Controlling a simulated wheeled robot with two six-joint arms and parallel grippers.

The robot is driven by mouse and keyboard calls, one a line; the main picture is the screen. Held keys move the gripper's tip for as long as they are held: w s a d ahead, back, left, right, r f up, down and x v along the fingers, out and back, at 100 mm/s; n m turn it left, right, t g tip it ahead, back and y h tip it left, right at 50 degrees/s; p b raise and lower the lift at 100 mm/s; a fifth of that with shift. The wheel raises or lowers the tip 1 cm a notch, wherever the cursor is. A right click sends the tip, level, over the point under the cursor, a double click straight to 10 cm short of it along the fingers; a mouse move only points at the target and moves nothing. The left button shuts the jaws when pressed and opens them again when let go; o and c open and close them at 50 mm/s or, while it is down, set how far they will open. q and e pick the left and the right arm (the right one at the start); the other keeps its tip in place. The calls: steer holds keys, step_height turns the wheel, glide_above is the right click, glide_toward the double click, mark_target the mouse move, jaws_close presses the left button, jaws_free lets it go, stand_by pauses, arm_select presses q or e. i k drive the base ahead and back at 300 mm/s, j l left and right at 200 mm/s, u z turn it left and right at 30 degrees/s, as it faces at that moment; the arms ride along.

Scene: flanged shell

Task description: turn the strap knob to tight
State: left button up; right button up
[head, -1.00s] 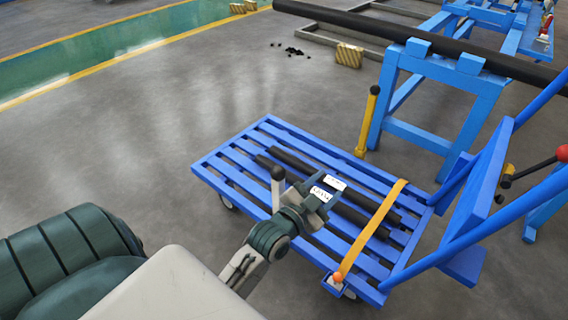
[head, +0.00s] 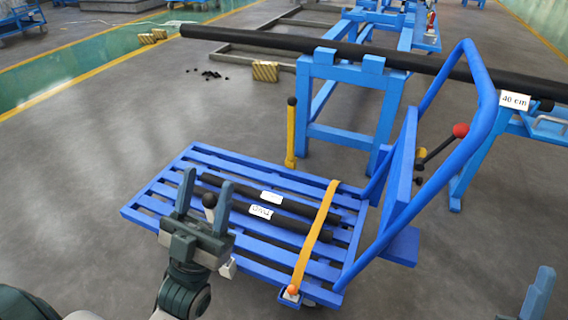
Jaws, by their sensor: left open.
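The yellow strap (head: 316,238) runs across the blue cart (head: 160,209) and over two black bars (head: 297,208) with white labels. The small orange strap knob (head: 292,289) sits on a pale mount at the strap's near end, on the cart's front edge. Any tight marking is too small to read. My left gripper (head: 205,198) is open, fingers upward in the picture, left of the knob and apart from it. Part of my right gripper (head: 540,292) shows at the bottom right corner.
The cart's blue push handle (head: 480,110) rises at right, near a red-ball lever (head: 460,130). A yellow post with a black top (head: 291,135) stands behind the cart. A blue stand (head: 345,100) carries a long black pipe (head: 420,62).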

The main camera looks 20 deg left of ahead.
mark_target(421, 151)
steer(key=i+l+u, duration=0.1)
steer(key=l, duration=0.2)
steer(key=i+l, duration=0.25)
steer(key=i+l+u, duration=0.15)
steer(key=l, duration=0.2)
steer(key=i+l+u, duration=0.1)
steer(key=l, duration=0.2)
steer(key=i+l+u, duration=0.1)
steer(key=l, duration=0.25)
steer(key=i, duration=0.05)
